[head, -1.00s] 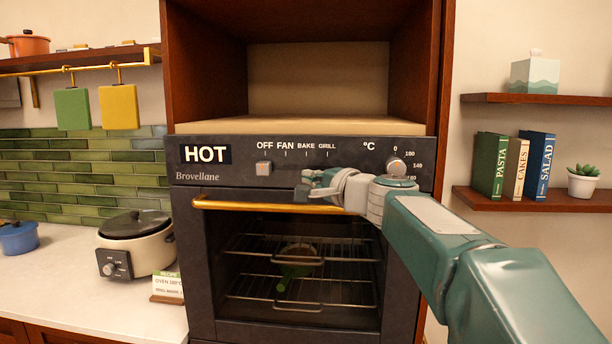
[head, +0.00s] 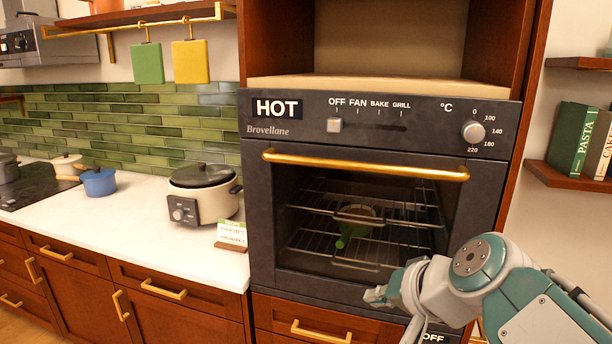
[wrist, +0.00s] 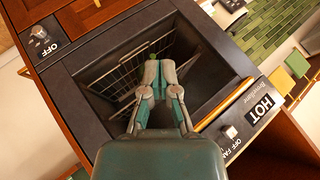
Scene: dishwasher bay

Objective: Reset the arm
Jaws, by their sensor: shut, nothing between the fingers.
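My gripper (head: 378,296) is in front of the lower part of the oven door in the head view, with the arm folded at the lower right. In the wrist view its two fingers (wrist: 159,72) are together with nothing between them. The oven (head: 262,220) has a closed glass door with a gold handle (head: 365,165). A green-handled item (head: 352,228) sits on a rack behind the glass, and its green part shows past the fingertips in the wrist view.
A slow cooker (head: 205,195) and a small card (head: 231,234) stand on the white counter (head: 130,215) left of the oven. A blue pot (head: 98,182) is further left. Wooden drawers (head: 180,300) run below. Shelves with books (head: 572,140) are at the right.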

